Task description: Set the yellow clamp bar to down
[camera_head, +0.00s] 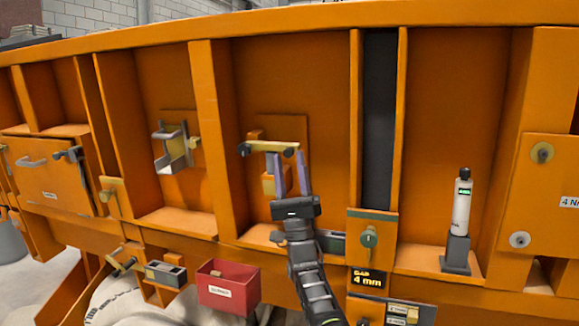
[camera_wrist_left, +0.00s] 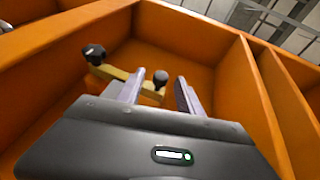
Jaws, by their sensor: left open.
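The yellow clamp bar (camera_head: 270,145) lies about level across a backing plate in the middle bay of the orange panel. A black knob (camera_head: 244,150) is on its left end, and a dark round piece is at its right end. The bar also shows in the left wrist view (camera_wrist_left: 121,72), with its knob at upper left. My left gripper (camera_head: 288,160) is open, with its two pale fingers pointing at the bar's right part. In the left wrist view the fingers (camera_wrist_left: 160,79) stand either side of the bar's right end. I cannot tell whether they touch it.
Upright ribs (camera_head: 212,140) wall the bay on both sides. A grey bracket (camera_head: 172,148) is in the bay to the left. A red bin (camera_head: 228,288) hangs below. A white cylinder (camera_head: 461,213) stands on the ledge at right. A knob plate (camera_head: 371,240) is right of my arm.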

